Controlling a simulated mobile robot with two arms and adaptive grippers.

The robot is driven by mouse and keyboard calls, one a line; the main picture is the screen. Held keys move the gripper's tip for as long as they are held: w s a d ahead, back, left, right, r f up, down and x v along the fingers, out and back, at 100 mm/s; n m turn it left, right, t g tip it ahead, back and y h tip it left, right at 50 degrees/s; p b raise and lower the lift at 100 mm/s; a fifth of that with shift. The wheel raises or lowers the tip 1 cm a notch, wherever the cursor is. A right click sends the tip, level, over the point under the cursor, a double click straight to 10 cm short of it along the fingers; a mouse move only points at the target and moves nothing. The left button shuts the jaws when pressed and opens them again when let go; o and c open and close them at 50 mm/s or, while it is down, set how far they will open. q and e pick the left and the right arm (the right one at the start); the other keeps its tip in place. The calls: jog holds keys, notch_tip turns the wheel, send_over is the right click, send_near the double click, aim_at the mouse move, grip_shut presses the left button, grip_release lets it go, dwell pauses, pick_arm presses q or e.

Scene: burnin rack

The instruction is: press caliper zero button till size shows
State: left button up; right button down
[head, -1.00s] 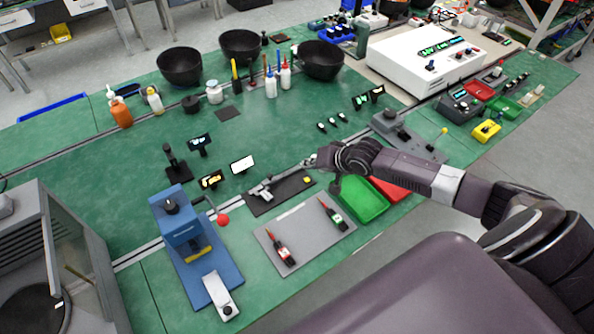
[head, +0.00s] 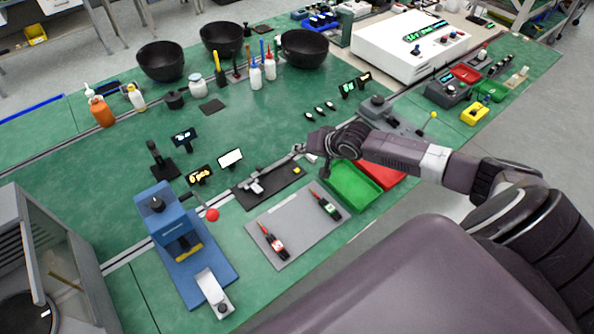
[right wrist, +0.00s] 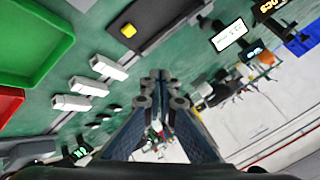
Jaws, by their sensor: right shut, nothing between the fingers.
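The caliper (head: 255,186) lies on a black mat (head: 282,182) on the green bench. A yellow round button (head: 297,170) sits at the mat's right end; it also shows in the right wrist view (right wrist: 128,30). A small white-lit display (head: 230,158) stands behind the mat, and the right wrist view shows it (right wrist: 228,36) too, its text too small to read. My right gripper (head: 298,149) is shut and empty, just behind the yellow button and apart from it in the picture. Its fingertips (right wrist: 160,76) are together in the wrist view. My left gripper is out of view.
A green tray (head: 352,187) and a red tray (head: 383,176) lie right of the mat. A blue press (head: 175,225) stands left. Black bowls and bottles stand at the back.

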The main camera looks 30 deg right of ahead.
jog(key=b, duration=0.4)
send_over(299, 172)
notch_tip(299, 172, down, 6)
jog(key=shift+w+r, duration=0.1)
jog(key=shift+f+b, duration=0.3)
jog(key=shift+f, duration=0.1)
dwell(0.6)
jog(key=shift+f, duration=0.2)
jog(key=shift+f, duration=0.25)
jog(key=shift+f, duration=0.45)
dwell(0.8)
jog(key=shift+r, duration=0.1)
jog(key=shift+r+p, duration=0.75)
jog(key=shift+p, duration=0.05)
